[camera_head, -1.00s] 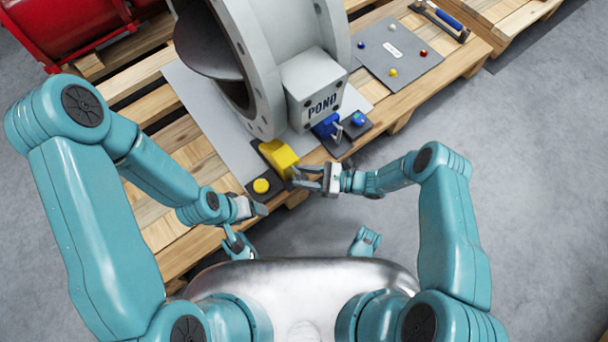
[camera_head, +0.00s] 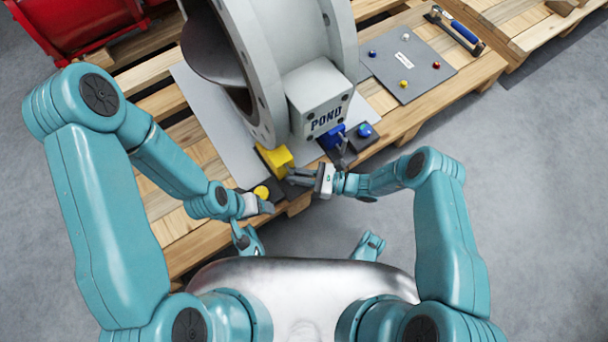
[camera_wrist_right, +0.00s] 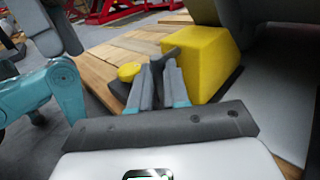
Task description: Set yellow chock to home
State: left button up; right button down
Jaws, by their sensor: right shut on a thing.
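The yellow chock (camera_head: 275,159) sits by the foot of the grey valve body, at the pallet's near edge. It also shows in the right wrist view (camera_wrist_right: 207,62), just beyond and to the right of the fingers. My right gripper (camera_head: 291,177) is at the chock's near right side. In the right wrist view its fingers (camera_wrist_right: 160,75) are close together, shut on a grey piece at the chock's side, apparently its handle. The grip itself is partly hidden. My left gripper (camera_head: 268,207) is just below the yellow button (camera_head: 262,192); its jaw state is unclear.
The grey valve (camera_head: 318,97) marked POND stands behind the chock. A blue handle (camera_head: 334,137) and blue button (camera_head: 364,130) are to the right. A grey plate (camera_head: 408,66) with several coloured knobs and a blue-handled tool (camera_head: 462,33) lie farther back. Floor at right is clear.

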jog(key=shift+w+a, duration=0.1)
jog(key=shift+w, duration=0.2)
jog(key=c, duration=1.1)
grip_release()
jog(key=shift+s, duration=0.1)
